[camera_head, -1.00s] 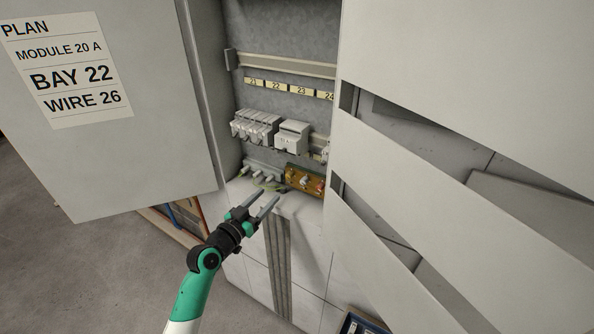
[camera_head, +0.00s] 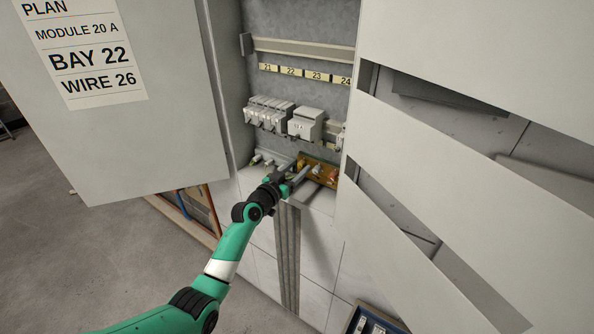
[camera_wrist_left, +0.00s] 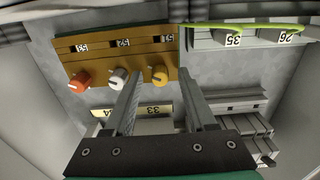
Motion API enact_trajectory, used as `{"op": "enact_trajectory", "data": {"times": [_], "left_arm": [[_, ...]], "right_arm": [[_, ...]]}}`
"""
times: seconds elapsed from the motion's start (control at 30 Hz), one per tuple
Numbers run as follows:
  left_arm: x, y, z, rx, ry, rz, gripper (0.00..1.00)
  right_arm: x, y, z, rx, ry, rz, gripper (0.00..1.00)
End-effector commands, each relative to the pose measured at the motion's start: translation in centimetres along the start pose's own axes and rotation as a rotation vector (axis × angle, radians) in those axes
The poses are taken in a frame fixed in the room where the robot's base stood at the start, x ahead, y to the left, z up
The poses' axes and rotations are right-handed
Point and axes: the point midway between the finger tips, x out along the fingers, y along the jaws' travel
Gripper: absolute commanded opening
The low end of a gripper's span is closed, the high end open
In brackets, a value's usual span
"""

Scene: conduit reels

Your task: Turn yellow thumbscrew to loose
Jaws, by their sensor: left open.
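The yellow thumbscrew (camera_wrist_left: 160,75) sits on a brown terminal block (camera_wrist_left: 105,48) with a white thumbscrew (camera_wrist_left: 118,78) and an orange-red thumbscrew (camera_wrist_left: 80,80). In the left wrist view the yellow one is at the block's right end and appears between my left fingertips (camera_wrist_left: 160,88), which are open; I cannot tell whether they touch it. In the head view my left gripper (camera_head: 301,172) reaches into the cabinet bottom at the left end of the terminal block (camera_head: 322,183). The yellow thumbscrew is hard to make out there. My right gripper is not in view.
Grey terminals (camera_wrist_left: 232,40) with a green-yellow wire (camera_wrist_left: 240,26) lie beside the block. Grey breaker modules (camera_head: 267,114) sit on a rail above. The open cabinet door (camera_head: 150,140) stands at left, and pale panels (camera_head: 450,100) stand at right.

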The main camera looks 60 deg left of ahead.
Motion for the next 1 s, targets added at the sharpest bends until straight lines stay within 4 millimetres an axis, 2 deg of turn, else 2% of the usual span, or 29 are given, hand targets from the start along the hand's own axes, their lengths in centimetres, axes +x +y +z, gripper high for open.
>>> {"op": "enact_trajectory", "data": {"times": [0.07, 0.4, 0.77, 1.0], "left_arm": [[-0.02, 0.01, -0.02, 0.000, 0.000, 0.000, 0.56], [-0.04, -0.01, -0.02, 0.000, 0.000, 0.000, 0.00], [-0.05, -0.01, -0.03, -0.013, 0.000, 0.000, 0.00], [-0.05, 0.01, -0.05, -0.095, -0.001, 0.000, 0.00]], "right_arm": [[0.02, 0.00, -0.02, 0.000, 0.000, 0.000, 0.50], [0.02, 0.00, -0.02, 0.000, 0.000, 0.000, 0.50], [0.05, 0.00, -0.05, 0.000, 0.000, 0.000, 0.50], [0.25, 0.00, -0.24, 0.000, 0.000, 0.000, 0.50]]}}
